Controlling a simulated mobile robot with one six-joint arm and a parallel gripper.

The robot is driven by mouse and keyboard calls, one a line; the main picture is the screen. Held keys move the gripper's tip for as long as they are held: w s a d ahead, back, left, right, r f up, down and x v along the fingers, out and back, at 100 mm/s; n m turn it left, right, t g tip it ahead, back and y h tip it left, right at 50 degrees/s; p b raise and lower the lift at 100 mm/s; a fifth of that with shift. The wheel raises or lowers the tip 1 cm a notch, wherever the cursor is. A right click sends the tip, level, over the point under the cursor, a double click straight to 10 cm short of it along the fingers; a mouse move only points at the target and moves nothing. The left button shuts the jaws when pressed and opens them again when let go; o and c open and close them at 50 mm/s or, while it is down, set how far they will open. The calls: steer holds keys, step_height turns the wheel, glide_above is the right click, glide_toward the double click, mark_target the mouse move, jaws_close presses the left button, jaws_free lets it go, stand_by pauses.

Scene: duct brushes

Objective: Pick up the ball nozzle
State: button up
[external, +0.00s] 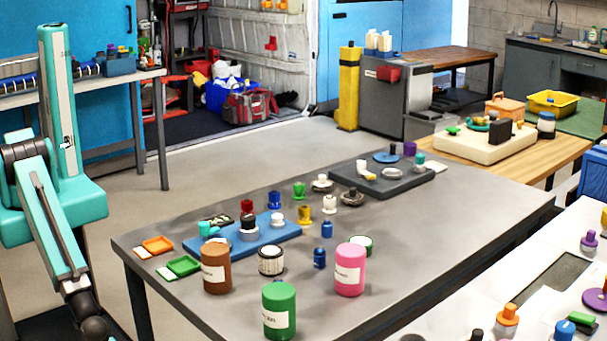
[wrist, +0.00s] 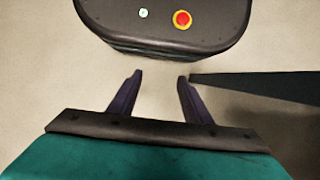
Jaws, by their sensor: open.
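My gripper (wrist: 160,76) is open and empty in the wrist view, its two dark fingers apart above bare floor. In the external view my teal arm is at the left, beside the grey table (external: 440,240), and my gripper is out of sight. Several small fittings stand on the table, among them a green one (external: 299,190), a red one (external: 247,207), a yellow one (external: 304,216), a white one (external: 330,205) and a blue one (external: 319,257). I cannot tell which of them, if any, is the ball nozzle. The wrist view shows no fitting.
Brown (external: 216,279), green (external: 279,322) and pink (external: 350,282) canisters stand near the table's front. A blue board (external: 277,234) and a dark tray (external: 407,183) hold more parts. The table's right side is clear. A white table (external: 497,295) stands at right.

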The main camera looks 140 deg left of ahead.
steer(key=w+a+r+t, duration=0.15)
steer(key=w+r, duration=0.35)
steer(key=w, duration=0.5)
steer(key=w+a+r+t+y, duration=0.1)
steer(key=w+r+t, duration=0.25)
steer(key=w, duration=0.65)
steer(key=w+a+r+t, duration=0.1)
steer(key=w+r, duration=0.4)
steer(key=w, duration=0.6)
steer(key=w+a+r+n+t+y, duration=0.1)
steer(key=w+a+r+t, duration=0.15)
steer(key=w+r, duration=1)
steer(key=w+a+r+n+t, duration=0.15)
steer(key=w+r+t, duration=0.25)
steer(key=w+r, duration=0.9)
steer(key=s+a+r+n+g+p, duration=0.2)
steer(key=s+a+r+p, duration=0.1)
steer(key=s+a+r, duration=0.5)
steer(key=s+a+r+n+g+p, duration=0.2)
steer(key=s+a+r, duration=0.7)
steer(key=a, duration=0.5)
steer(key=shift+s+p, duration=0.35)
steer(key=shift+p, duration=0.55)
steer(key=shift+f+g, duration=0.15)
steer(key=shift+g, duration=0.1)
steer(key=shift+p+x, duration=0.75)
steer(key=shift+x, duration=3.5)
